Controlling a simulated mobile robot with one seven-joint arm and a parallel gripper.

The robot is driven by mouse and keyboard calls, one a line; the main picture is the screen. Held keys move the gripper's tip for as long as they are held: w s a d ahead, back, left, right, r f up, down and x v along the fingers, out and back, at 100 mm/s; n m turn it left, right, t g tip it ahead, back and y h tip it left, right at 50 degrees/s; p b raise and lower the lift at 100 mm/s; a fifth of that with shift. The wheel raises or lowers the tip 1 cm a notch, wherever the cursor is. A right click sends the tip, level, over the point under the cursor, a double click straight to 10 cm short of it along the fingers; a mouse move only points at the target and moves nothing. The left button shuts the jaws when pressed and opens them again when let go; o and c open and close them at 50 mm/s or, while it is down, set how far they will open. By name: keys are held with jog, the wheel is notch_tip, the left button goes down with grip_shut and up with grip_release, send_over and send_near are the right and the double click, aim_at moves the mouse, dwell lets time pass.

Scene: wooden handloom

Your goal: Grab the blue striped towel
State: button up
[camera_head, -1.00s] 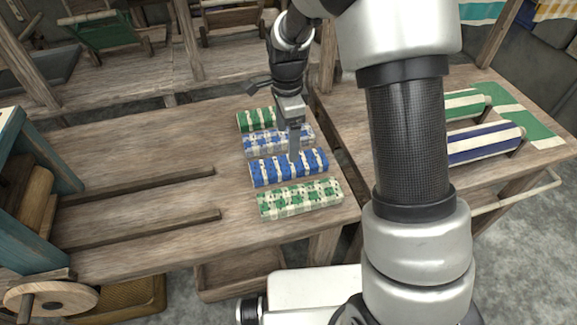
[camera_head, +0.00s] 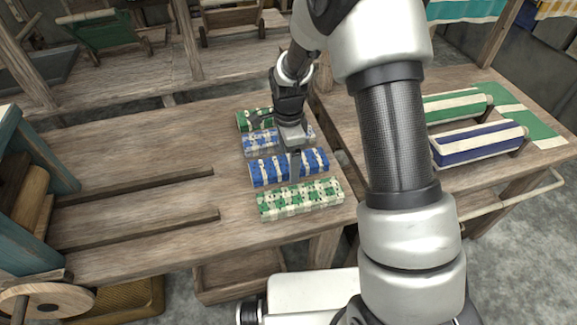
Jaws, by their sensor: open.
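A blue towel with white stripes (camera_head: 268,172) lies folded on the wooden table, third from the back in a row of folded towels. My gripper (camera_head: 294,178) points down over this towel, right of its middle, and covers part of it. The fingertips show near the towel's front edge, close to the green and white checked towel. The gripper is open, though its fingers overlap in this view and the gap does not show. I cannot tell whether the fingertips touch the towel.
A green checked towel (camera_head: 300,200) lies in front; a paler blue checked towel (camera_head: 258,142) and a green striped towel (camera_head: 250,120) lie behind. A white and blue striped roll (camera_head: 480,143) lies on the right table. Wooden rails (camera_head: 140,232) cross the otherwise bare left tabletop.

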jog(key=c, duration=1.2)
